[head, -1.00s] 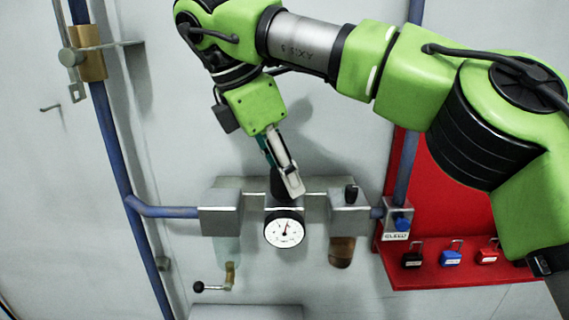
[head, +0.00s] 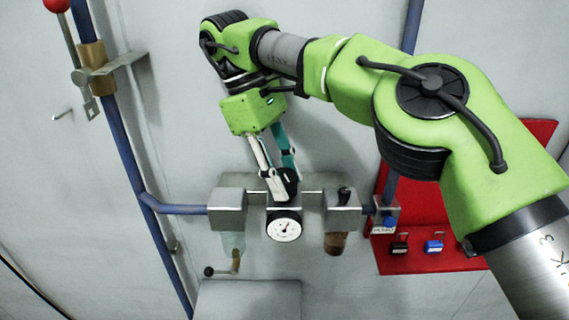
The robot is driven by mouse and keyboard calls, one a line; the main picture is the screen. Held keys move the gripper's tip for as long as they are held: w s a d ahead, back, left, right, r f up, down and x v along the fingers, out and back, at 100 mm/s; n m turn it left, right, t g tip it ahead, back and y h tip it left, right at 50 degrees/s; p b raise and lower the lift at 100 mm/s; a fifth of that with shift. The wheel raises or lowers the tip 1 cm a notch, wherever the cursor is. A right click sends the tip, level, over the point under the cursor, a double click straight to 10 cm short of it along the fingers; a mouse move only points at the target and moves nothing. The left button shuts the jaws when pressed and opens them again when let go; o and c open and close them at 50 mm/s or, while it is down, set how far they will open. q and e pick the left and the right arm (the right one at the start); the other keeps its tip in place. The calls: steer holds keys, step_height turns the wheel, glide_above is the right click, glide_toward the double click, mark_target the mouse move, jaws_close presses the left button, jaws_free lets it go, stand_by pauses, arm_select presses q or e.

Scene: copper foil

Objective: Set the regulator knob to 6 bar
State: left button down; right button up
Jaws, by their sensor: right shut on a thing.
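The regulator knob (head: 291,176) is black and sits on top of the middle block of the air unit. My right gripper (head: 283,194) comes down from above with one finger on each side of the knob and is shut on it; its fingers hide part of the knob. Just below, the round white pressure gauge (head: 284,227) faces me. Its needle and numbers are too small to read surely. My left gripper is not in view.
Grey metal blocks flank the regulator, with a clear bowl (head: 233,243) at left and a brown bowl (head: 335,243) at right. A blue pipe (head: 125,150) runs down the left. A red board (head: 425,262) with padlocks hangs at right, partly behind my arm.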

steer(key=shift+m+g+p, duration=0.3)
steer(key=shift+m+p, duration=0.35)
steer(key=shift+m, duration=0.25)
steer(key=o, duration=1.1)
